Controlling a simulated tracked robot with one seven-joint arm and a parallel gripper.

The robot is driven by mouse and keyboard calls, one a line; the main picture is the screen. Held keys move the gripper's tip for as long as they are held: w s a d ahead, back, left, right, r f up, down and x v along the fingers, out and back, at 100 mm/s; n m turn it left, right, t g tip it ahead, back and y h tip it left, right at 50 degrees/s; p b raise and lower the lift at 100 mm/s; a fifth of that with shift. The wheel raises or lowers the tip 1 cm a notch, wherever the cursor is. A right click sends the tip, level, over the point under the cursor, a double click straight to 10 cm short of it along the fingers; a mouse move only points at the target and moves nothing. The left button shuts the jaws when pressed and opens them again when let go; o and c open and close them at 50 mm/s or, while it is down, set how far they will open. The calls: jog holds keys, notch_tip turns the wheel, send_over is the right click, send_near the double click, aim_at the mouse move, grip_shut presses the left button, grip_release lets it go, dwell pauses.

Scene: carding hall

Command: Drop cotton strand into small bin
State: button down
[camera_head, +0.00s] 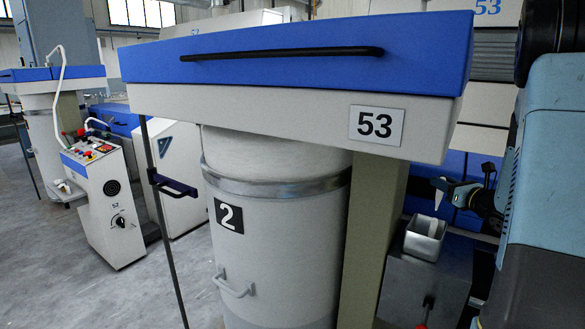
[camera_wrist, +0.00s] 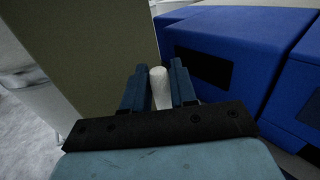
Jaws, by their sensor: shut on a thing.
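My gripper (camera_head: 446,187) is at the right of the head view, beside the machine numbered 53. It is shut on the cotton strand (camera_head: 438,200), a short white piece that hangs down from the fingers. In the wrist view the strand (camera_wrist: 160,90) stands between the two dark blue fingers of my gripper (camera_wrist: 159,68). The small bin (camera_head: 423,246) is a grey, open-topped box on a dark surface. In the head view it lies below the gripper and slightly left, with a gap between strand and rim. The bin does not show in the wrist view.
Machine 53 (camera_head: 290,100) has a blue and white top over a large can (camera_head: 275,245) marked 2. An olive post (camera_head: 372,230) stands left of the bin and fills the wrist view's left side. Blue housings (camera_wrist: 225,60) are on that view's right. A control box (camera_head: 105,200) stands far left.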

jog(key=c, duration=0.8)
grip_release()
jog(key=shift+s, duration=0.1)
jog(key=v, duration=1.3)
jog(key=shift+s, duration=0.3)
jog(key=shift+d, duration=0.1)
